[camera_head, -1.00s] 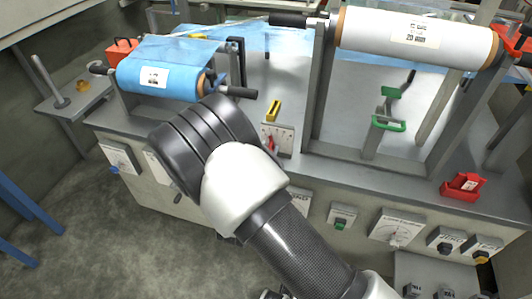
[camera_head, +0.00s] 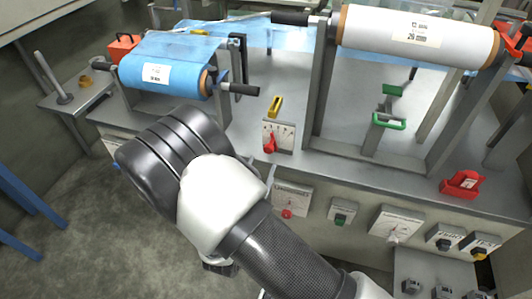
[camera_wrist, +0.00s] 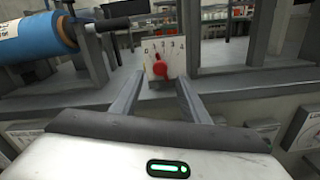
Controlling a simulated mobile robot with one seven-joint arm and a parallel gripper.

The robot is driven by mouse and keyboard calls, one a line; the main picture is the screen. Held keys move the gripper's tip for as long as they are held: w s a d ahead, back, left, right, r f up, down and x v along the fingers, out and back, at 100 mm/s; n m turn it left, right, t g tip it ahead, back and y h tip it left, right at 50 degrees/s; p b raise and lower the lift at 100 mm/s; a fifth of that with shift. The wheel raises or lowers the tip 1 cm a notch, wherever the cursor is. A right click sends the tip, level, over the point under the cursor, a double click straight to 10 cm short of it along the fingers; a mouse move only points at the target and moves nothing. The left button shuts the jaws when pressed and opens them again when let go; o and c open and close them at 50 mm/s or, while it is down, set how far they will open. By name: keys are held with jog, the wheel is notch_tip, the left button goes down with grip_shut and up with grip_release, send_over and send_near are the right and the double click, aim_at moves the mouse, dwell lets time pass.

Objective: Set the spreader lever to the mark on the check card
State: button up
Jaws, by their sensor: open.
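The lever is red (camera_head: 269,143) and sits on a small upright white scale plate (camera_head: 285,130) at the bench's front edge. In the wrist view the red lever (camera_wrist: 160,68) tilts slightly left of upright, toward the low-to-middle figures of a scale plate (camera_wrist: 174,55) marked 0 to 4. My gripper (camera_wrist: 160,77) is open, with its fingers to the left and right of the lever in the picture; nothing is between them that I can tell is touched. In the head view my arm hides most of the gripper. I cannot tell which card is the check card.
A yellow block (camera_head: 275,106) lies behind the plate. A white roll (camera_head: 380,35) hangs in a grey frame at right. Dials (camera_head: 290,200) line the front panel.

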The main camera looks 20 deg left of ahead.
jog(key=s+d, duration=0.1)
jog(key=s, duration=0.8)
jog(key=shift+s+p, duration=0.15)
jog(key=shift+p, duration=0.2)
